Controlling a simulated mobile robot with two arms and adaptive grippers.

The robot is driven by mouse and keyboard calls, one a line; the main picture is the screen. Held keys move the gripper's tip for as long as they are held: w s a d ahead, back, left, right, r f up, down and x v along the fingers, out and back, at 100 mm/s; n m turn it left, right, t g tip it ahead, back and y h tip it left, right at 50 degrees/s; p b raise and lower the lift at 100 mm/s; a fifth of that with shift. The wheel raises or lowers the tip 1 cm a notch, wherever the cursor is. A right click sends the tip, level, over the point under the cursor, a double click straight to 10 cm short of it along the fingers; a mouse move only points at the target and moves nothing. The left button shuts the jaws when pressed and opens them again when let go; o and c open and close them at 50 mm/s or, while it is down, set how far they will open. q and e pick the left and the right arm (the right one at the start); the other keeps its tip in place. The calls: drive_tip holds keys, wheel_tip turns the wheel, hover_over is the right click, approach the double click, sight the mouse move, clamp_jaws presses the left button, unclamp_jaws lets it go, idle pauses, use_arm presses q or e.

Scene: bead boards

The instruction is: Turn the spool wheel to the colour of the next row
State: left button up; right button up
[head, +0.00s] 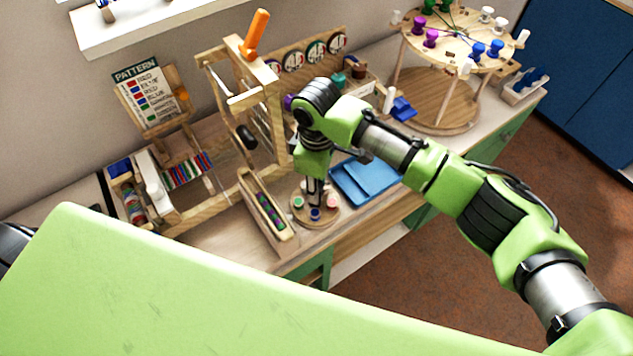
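A small round wooden wheel (327,216) with coloured round pieces, among them green, blue and pink, lies on the bench near its front edge. My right gripper (315,196) points down over the middle of this wheel. Its fingers look close together, but I cannot tell whether they are shut, or touch the wheel. It hides part of the wheel's far side. The pattern card (147,95) on a wooden stand lists colour rows: red, blue, red, blue, then green ones. The loom with striped beadwork (188,170) stands at the left. My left gripper is not in view.
A narrow bead tray (283,232) stands just left of the wheel. A blue tray (366,184) lies to its right. A wooden frame with an orange handle (257,32) rises behind. A tall round carousel (447,52) with coloured pegs stands at the back right.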

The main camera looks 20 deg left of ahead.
drive_tip(key=shift+w+n, duration=0.1)
drive_tip(key=shift+n, duration=1.5)
drive_tip(key=o, duration=1.1)
wheel_tip(320, 180, up, 12)
